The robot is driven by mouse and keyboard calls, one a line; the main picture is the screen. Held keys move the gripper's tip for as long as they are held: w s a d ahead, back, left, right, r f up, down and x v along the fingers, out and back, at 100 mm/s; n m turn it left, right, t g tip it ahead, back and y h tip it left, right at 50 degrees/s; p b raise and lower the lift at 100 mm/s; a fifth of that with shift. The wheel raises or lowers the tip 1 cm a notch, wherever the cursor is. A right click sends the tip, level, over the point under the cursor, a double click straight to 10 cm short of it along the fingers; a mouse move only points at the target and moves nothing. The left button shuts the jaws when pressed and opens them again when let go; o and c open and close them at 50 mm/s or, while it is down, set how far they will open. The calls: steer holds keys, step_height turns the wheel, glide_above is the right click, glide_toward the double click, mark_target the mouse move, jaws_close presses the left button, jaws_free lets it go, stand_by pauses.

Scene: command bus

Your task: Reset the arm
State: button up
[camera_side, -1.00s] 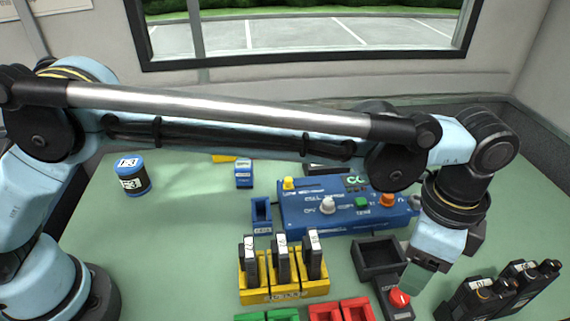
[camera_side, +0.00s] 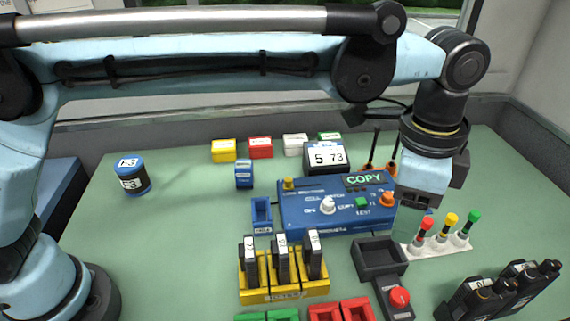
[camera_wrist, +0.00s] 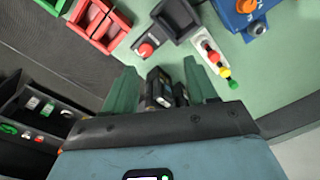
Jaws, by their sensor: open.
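My gripper (camera_side: 415,222) hangs from my arm above the right part of the green table. In the wrist view its two green fingers (camera_wrist: 158,92) stand apart at the sides. I see nothing held between them. Black radios (camera_side: 497,290) stand below at the front right, and one of them shows beyond the fingers in the wrist view (camera_wrist: 160,88). The fingertips in the side view partly blend with the table behind them.
A blue console (camera_side: 300,215) reading COPY sits mid-table. A yellow rack (camera_side: 285,290) holds black modules. A black tray (camera_side: 380,258), a red button (camera_side: 399,297) and a white holder (camera_side: 436,245) with coloured tips are near my gripper. A blue can (camera_side: 132,180) stands left.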

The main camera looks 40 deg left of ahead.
steer(key=w+a+r+n+t, duration=0.15)
steer(key=a+n, duration=0.25)
steer(key=a, duration=0.6)
steer(key=a+r+n+t, duration=0.1)
steer(key=a+r+n, duration=0.15)
steer(key=a, duration=0.75)
steer(key=s+a+f+n+t, duration=0.2)
steer(key=s+a+f+n, duration=0.1)
steer(key=a, duration=0.5)
steer(key=s+a+f+n+t, duration=0.2)
steer(key=s+a+f+n, duration=0.2)
steer(key=s+a+n, duration=0.2)
steer(key=a, duration=0.2)
steer(key=shift+a+y, duration=0.3)
